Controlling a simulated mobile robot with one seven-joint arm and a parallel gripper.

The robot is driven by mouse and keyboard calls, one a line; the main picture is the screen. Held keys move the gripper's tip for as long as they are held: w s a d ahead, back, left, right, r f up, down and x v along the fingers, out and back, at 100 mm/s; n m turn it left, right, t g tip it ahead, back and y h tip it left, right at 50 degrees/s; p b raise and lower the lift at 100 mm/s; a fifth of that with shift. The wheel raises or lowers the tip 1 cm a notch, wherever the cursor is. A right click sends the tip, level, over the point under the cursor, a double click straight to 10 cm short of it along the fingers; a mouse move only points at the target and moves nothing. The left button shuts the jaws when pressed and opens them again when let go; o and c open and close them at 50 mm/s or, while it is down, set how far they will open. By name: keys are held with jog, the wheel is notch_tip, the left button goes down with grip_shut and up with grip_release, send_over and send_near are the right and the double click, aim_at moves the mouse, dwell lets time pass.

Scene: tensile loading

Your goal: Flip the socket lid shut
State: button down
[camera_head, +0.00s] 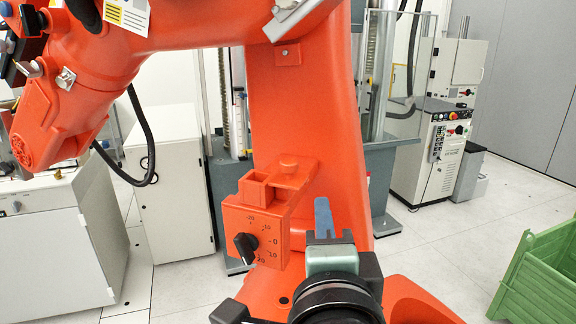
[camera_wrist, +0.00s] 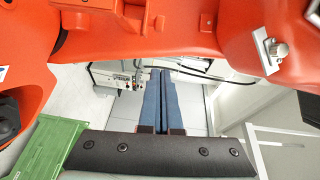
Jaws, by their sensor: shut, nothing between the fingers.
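In the head view, an orange box (camera_head: 250,235) with a black dial and a printed scale sits on the orange machine's front.
The orange machine column (camera_head: 305,110) stands close behind my gripper, and its upper arm crosses the top. A green crate (camera_head: 540,275) is at lower right. White cabinets (camera_head: 165,185) stand at left, a control cabinet (camera_head: 435,150) at back right. Floor between is clear.

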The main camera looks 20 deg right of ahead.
jog(key=shift+d+f, duration=0.1)
jog(key=shift+f, duration=0.1)
jog(key=shift+w, duration=0.1)
jog(key=p, duration=0.3)
send_near(300, 176)
jog(key=d+r, duration=0.3)
jog(key=shift+w+a+f+p, duration=0.1)
jog(key=shift+w+a+p, duration=0.2)
jog(key=shift+w, duration=0.4)
jog(key=shift+w+a+f+p, duration=0.15)
jog(key=shift+w+p, duration=0.25)
jog(key=shift+w, duration=0.35)
jog(key=shift+w+a+f+p, duration=0.1)
jog(key=shift+w+a+p, duration=0.2)
jog(key=shift+w, duration=0.4)
